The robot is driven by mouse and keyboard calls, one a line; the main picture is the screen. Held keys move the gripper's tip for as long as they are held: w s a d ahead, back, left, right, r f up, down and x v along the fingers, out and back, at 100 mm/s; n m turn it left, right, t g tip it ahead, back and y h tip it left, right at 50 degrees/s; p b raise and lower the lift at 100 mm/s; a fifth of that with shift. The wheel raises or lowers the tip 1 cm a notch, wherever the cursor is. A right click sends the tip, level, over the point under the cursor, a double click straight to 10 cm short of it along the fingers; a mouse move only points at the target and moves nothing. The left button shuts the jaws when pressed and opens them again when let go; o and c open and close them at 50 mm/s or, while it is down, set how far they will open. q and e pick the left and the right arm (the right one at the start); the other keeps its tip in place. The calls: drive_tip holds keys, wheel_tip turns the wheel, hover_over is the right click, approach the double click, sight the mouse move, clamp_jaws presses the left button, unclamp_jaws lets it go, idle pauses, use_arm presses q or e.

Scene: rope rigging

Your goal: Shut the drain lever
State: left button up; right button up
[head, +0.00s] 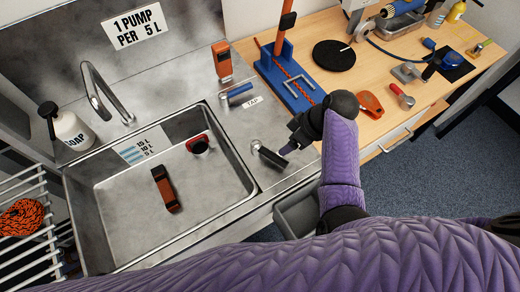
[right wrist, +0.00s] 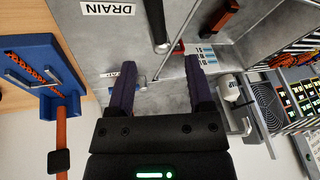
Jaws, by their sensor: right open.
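The drain lever (head: 271,157) is on the steel counter just right of the sink basin. It has a black handle and a silver pivot, and the handle slants down and right from the pivot. In the right wrist view the black handle (right wrist: 155,18) runs up to the top edge, beside the DRAIN label (right wrist: 108,9). My right gripper (head: 288,150) is just right of the handle, above the counter; its dark fingers partly hide the label area. In the right wrist view it is open (right wrist: 160,88), with nothing between its fingers. My left gripper is not in view.
The blue-handled tap lever (head: 237,90) lies farther back beside the TAP label (head: 253,102). An orange-and-black object (head: 164,189) lies in the sink basin (head: 110,237). A blue rope stand (head: 275,75) is on the wooden bench behind my right gripper.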

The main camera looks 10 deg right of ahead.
sight(276, 156)
drive_tip(key=b+x, duration=0.1)
drive_tip(key=x, duration=0.3)
drive_tip(key=b+x, duration=0.2)
drive_tip(key=x, duration=0.2)
drive_tip(key=shift+d, duration=0.25)
drive_tip(key=shift+a+f, duration=0.1)
drive_tip(key=shift+f, duration=0.2)
drive_tip(key=shift+c, duration=0.9)
drive_tip(key=c, duration=0.7)
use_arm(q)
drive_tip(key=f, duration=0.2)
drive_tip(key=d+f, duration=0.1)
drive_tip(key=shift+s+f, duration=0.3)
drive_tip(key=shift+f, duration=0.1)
use_arm(e)
clamp_jaws()
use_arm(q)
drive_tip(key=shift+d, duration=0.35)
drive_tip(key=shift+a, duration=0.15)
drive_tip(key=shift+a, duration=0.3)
